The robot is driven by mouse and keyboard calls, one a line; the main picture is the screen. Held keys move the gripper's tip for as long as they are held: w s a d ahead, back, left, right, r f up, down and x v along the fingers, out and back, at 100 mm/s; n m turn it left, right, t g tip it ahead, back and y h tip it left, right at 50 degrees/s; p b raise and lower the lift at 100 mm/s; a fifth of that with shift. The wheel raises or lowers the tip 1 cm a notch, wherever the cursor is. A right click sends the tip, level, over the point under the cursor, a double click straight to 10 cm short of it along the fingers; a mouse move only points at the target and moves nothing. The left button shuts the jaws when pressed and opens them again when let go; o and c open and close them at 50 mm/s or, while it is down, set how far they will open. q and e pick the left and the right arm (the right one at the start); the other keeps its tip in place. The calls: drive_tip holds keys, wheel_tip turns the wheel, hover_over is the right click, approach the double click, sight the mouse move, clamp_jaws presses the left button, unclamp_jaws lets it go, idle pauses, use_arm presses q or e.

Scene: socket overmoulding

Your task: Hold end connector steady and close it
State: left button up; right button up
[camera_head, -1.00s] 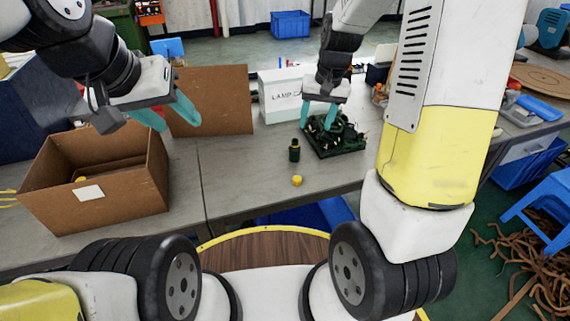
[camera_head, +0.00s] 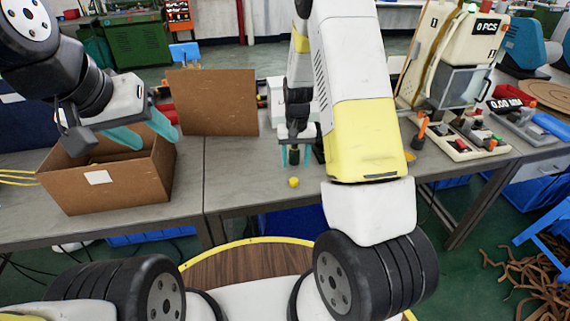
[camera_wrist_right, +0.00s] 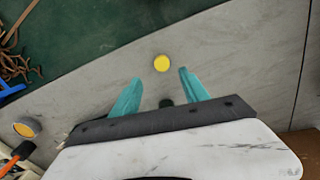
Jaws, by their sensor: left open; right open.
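The end connector appears as a small dark cylinder (camera_wrist_right: 166,102) standing on the table, mostly hidden by my right gripper. A small round yellow cap (camera_head: 293,182) lies apart from it, nearer the table's front edge; it also shows in the right wrist view (camera_wrist_right: 161,63). My right gripper (camera_head: 296,160) is open, pointing down, with its teal fingers on either side of the connector; I cannot tell whether they touch it. In the right wrist view the fingers (camera_wrist_right: 160,76) are spread with the cylinder between their bases. My left gripper (camera_head: 158,136) is open and empty above the cardboard box.
An open cardboard box (camera_head: 120,185) stands on the left table, with a brown board (camera_head: 212,102) behind it. A machine with a display (camera_head: 455,60) and a tool tray (camera_head: 462,142) stand to the right. Bare table lies between the box and the cap.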

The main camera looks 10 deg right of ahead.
sight(294, 180)
drive_tip(key=shift+f, duration=1.25)
drive_tip(key=f, duration=0.5)
drive_tip(key=shift+s+a+f, duration=0.1)
drive_tip(key=shift+s+a, duration=0.05)
drive_tip(key=shift+a, duration=0.1)
clamp_jaws()
